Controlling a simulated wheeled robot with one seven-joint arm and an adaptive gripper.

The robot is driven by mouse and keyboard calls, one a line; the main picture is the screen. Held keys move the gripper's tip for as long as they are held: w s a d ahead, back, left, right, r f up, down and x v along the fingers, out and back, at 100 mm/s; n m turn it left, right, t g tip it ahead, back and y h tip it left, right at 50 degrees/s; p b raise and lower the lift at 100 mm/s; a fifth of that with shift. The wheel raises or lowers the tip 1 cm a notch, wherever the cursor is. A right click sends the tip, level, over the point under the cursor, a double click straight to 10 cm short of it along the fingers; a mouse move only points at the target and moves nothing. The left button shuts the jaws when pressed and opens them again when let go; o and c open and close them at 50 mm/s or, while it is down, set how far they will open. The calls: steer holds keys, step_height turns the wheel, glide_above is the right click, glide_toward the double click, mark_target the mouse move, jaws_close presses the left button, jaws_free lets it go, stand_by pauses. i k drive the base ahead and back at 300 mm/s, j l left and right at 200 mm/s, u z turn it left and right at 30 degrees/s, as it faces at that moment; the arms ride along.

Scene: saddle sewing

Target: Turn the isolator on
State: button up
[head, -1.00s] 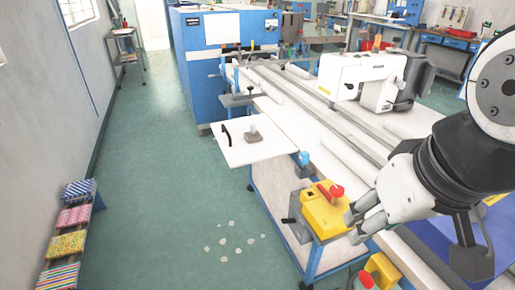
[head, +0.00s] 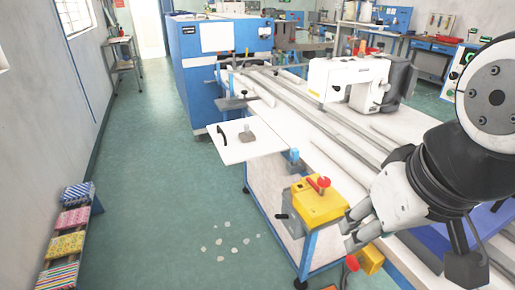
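The isolator (head: 318,206) is a yellow box with a red handle (head: 319,185) on its top, mounted at the near end of the long white sewing bench. My gripper (head: 350,230) is just to the right of the yellow box, its pale fingers pointing left towards it. The fingers appear spread apart with nothing between them. I cannot tell whether a fingertip touches the box's right side. The red handle is clear of the fingers.
A second yellow box with a red button (head: 352,263) sits below my gripper. A white sewing machine (head: 348,80) stands on the bench (head: 290,125). A white flap (head: 240,148) juts out left.

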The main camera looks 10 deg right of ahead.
mark_target(324, 182)
steer(key=i+j+z, duration=0.7)
steer(key=i+j, duration=0.1)
